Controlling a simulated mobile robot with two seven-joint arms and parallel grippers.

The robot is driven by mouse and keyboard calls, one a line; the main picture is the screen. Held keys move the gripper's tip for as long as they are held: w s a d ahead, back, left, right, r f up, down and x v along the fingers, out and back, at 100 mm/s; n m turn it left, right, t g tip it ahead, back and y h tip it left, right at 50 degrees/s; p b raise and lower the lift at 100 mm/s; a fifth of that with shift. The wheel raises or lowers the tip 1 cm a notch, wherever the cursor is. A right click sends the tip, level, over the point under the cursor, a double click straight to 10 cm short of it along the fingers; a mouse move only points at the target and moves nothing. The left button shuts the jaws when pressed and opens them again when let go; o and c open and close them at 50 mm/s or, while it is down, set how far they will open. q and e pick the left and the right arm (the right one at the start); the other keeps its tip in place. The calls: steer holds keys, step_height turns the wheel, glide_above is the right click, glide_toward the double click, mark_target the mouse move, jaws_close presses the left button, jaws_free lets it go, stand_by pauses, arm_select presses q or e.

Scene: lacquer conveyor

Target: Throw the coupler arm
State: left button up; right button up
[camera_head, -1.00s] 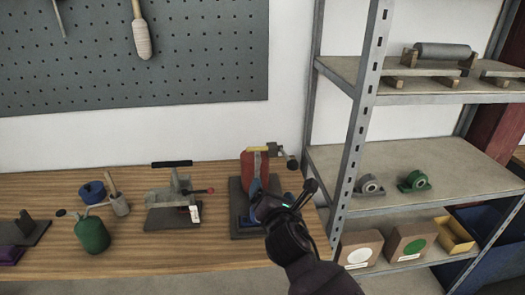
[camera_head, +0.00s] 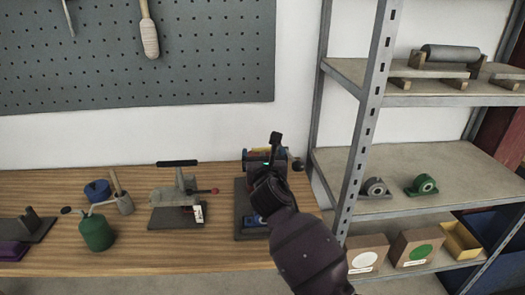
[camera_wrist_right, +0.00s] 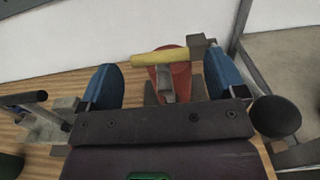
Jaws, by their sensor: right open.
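The coupler stand on the bench has a dark base (camera_head: 241,215). In the right wrist view it shows a red cylinder (camera_wrist_right: 178,82), a yellow bar (camera_wrist_right: 160,58) with a grey end block (camera_wrist_right: 198,46), and a round black knob (camera_wrist_right: 277,116) at the right. I cannot tell for sure which part is the coupler arm. My right gripper (camera_head: 270,160) is over the stand and hides most of it in the head view. In the wrist view its blue fingers (camera_wrist_right: 160,82) are apart, with the yellow bar and red cylinder showing between and beyond them. Nothing is held. My left gripper is out of view.
A grey clamp device (camera_head: 177,193) with a black handle stands left of the stand. A green can (camera_head: 96,232) and a blue roll (camera_head: 97,191) are farther left. A metal shelf post (camera_head: 368,120) rises close on the right. Pegboard (camera_head: 150,60) hangs behind.

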mark_target(263, 151)
steer(key=shift+w, duration=1.6)
steer(key=c, duration=1.3)
